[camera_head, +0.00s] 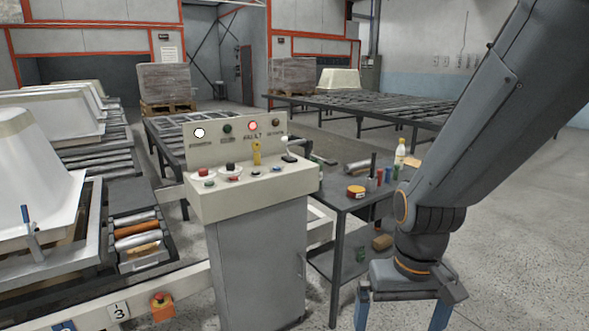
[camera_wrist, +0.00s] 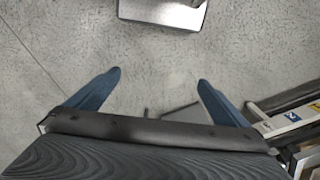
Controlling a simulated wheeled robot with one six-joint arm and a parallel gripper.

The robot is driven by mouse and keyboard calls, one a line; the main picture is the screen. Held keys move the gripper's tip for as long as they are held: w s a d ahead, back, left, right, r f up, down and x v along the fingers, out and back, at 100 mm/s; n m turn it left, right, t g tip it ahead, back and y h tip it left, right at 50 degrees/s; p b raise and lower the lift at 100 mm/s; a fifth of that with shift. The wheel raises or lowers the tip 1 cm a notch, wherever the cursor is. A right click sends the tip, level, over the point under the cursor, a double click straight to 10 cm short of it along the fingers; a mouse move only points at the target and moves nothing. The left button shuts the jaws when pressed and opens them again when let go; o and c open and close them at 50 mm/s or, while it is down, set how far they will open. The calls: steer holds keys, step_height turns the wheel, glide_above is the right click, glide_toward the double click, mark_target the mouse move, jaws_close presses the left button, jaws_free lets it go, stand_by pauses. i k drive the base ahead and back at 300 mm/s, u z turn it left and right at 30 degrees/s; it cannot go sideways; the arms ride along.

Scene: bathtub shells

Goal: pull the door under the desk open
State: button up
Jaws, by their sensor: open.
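The control desk (camera_head: 240,197) has a cream sloped top with buttons and lamps. Under it is a grey cabinet door (camera_head: 255,270), which looks shut. In the wrist view my gripper (camera_wrist: 160,80) is open over bare speckled floor. The door handle cannot be made out in the wrist view.
A dark side table (camera_head: 345,195) with bottles, tape and small items stands between the desk and my arm. A conveyor frame with a tool tray (camera_head: 140,240) is left of the desk. Floor (camera_head: 520,240) at the right is clear. A pale panel (camera_wrist: 165,10) tops the wrist view.

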mark_target(263, 252)
steer(key=u, duration=0.2)
steer(key=k, duration=0.65)
steer(key=u, duration=0.65)
steer(key=k, duration=0.6)
steer(key=z, duration=0.55)
steer(key=i, duration=0.55)
steer(key=z, duration=0.65)
steer(key=i, duration=0.9)
steer(key=u, duration=0.35)
